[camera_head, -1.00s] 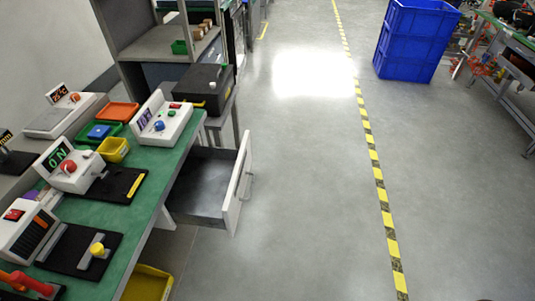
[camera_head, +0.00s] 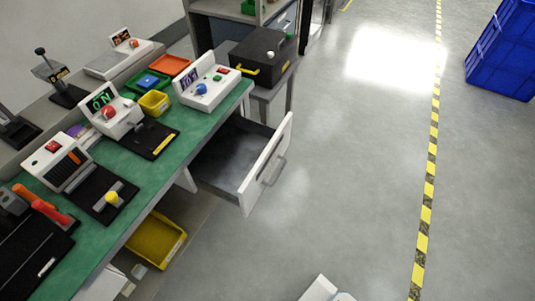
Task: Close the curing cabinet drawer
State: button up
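The drawer (camera_head: 236,158) is pulled well out to the right from under the green-topped bench. Its white front panel (camera_head: 268,166) has a grey bar handle (camera_head: 272,171) on the outer face, facing the open aisle. The inside of the drawer looks dark and empty. The cabinet body behind it is mostly hidden by the bench top. A white part at the bottom edge of the view may be part of my arm. My gripper's fingers cannot be made out.
The green bench (camera_head: 150,186) carries several control boxes and bins. A black case (camera_head: 262,56) stands on a grey stand behind the drawer. A yellow bin (camera_head: 155,240) sits below the bench. Blue crates (camera_head: 505,55) stand at far right. The floor right of the drawer is clear.

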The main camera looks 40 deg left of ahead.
aim_at(236, 165)
jog(key=z, duration=1.4)
jog(key=i, duration=0.1)
jog(key=u, duration=3.55)
jog(key=i, duration=1)
jog(key=z, duration=0.15)
jog(key=k, duration=1.3)
jog(key=u, duration=0.35)
